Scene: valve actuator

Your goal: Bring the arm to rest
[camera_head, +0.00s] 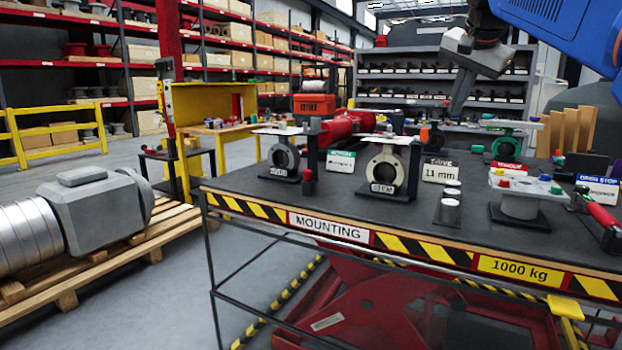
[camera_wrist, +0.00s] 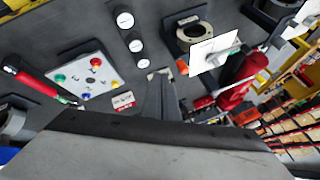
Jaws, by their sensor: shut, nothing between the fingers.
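My gripper (camera_head: 458,108) hangs from my blue arm at the upper right of the head view. Its fingers point down and slightly left, above the back part of the table. The wrist view shows the closed fingers (camera_wrist: 161,88) near the middle, with nothing between them. The fingers appear to be clear of the objects on the table (camera_head: 330,205); their exact height above it cannot be told. The rest of my arm runs out of the picture at the top right.
On the table stand a valve marked STEM (camera_head: 387,168), a red actuator (camera_head: 345,127), a plate with colored knobs (camera_head: 522,186) and grey cylinders (camera_head: 450,207). A red-handled tool (camera_head: 600,213) lies at the right. A grey actuator (camera_head: 95,208) rests on a pallet at left.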

